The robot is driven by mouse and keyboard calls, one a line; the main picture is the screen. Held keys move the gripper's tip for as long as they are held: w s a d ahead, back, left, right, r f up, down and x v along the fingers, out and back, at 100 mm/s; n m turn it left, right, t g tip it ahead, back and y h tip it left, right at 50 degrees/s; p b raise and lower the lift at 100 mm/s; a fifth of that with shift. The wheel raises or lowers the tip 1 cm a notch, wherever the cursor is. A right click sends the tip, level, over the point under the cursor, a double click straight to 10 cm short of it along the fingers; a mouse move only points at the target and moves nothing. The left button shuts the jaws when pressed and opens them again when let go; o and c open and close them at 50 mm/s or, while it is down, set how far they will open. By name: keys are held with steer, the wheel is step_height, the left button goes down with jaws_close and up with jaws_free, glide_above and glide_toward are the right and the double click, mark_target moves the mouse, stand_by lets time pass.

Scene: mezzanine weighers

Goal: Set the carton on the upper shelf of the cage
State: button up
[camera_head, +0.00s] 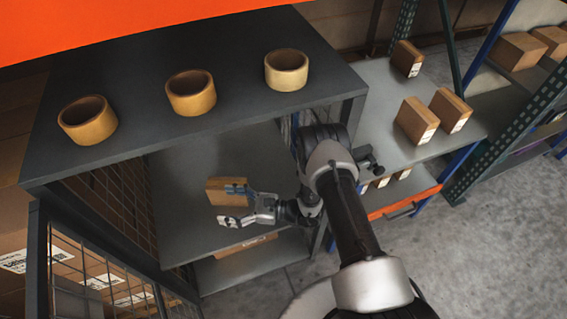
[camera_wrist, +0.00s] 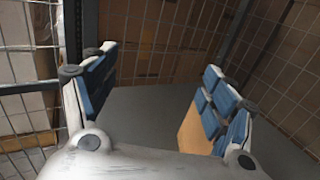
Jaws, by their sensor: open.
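The brown carton (camera_head: 224,191) stands on the cage's grey upper shelf (camera_head: 185,165), near the middle of its front part. My gripper (camera_head: 234,205) reaches in over this shelf from the right, with its fingers spread. One blue-padded finger overlaps the carton's right part in the head view; the other is nearer the shelf's front edge. In the wrist view my gripper (camera_wrist: 155,95) is open, and the carton (camera_wrist: 193,134) shows beside the right finger, partly hidden by it. I cannot tell whether that finger touches it.
Several tan rings, one of them here (camera_head: 286,70), stand on the cage's dark top (camera_head: 130,70) above the shelf. Mesh walls (camera_wrist: 150,40) enclose the shelf. Another box (camera_head: 246,245) lies on the level below. A rack with cartons (camera_head: 417,121) stands at right.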

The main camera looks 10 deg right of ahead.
steer(key=w+d+r+m+t+h, duration=0.2)
steer(key=d+r+m+t, duration=0.1)
steer(key=d+r, duration=0.5)
steer(key=w+d+r+m+t+h+p, duration=0.1)
steer(key=w+d+r+m+t+h, duration=0.2)
steer(key=d+r+t, duration=0.3)
steer(key=shift+d+r+m, duration=0.4)
steer(key=shift+d+r, duration=0.45)
steer(key=shift+d, duration=0.8)
